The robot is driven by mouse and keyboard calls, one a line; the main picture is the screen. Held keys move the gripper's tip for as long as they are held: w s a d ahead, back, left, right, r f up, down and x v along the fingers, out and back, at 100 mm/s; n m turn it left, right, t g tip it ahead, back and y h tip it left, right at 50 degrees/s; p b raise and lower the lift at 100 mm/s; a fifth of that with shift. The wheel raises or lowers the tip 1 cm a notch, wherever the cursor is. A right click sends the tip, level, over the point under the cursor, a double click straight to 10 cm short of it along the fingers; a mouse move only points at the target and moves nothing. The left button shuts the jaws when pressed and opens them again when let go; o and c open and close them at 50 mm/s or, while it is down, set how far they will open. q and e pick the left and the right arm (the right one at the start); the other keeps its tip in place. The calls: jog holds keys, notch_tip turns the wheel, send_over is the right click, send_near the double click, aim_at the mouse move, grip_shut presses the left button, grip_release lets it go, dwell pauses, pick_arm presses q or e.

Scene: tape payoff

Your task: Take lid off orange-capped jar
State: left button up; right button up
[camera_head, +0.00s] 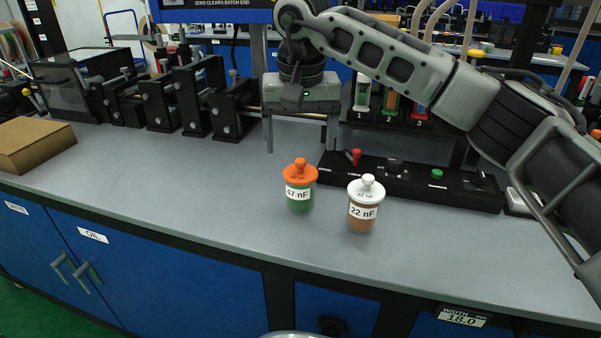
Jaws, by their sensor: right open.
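The orange-capped jar (300,196) stands upright on the grey bench, with green contents and a "47 nF" label. Its orange lid (300,171), with a round knob on top, sits on the jar. A white-capped jar (362,213) labelled "22 nF", with brown contents, stands just to its right. My right gripper (301,143) hangs above and behind the orange-capped jar, fingers pointing down and spread wide. It is open and empty, and looks apart from the lid. My left gripper is not in view.
A black control panel (410,181) with a red lever and green button lies behind the jars. Black machine blocks (199,98) stand back left, and a cardboard box (33,144) at far left. The bench (170,185) left of the jars is clear.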

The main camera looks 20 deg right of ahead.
aim_at(301, 160)
jog(key=f, duration=0.5)
jog(key=shift+w+d, duration=0.1)
jog(key=shift+w, duration=0.1)
jog(key=c, duration=1.1)
jog(key=shift+o, duration=0.2)
jog(key=shift+r, duration=0.15)
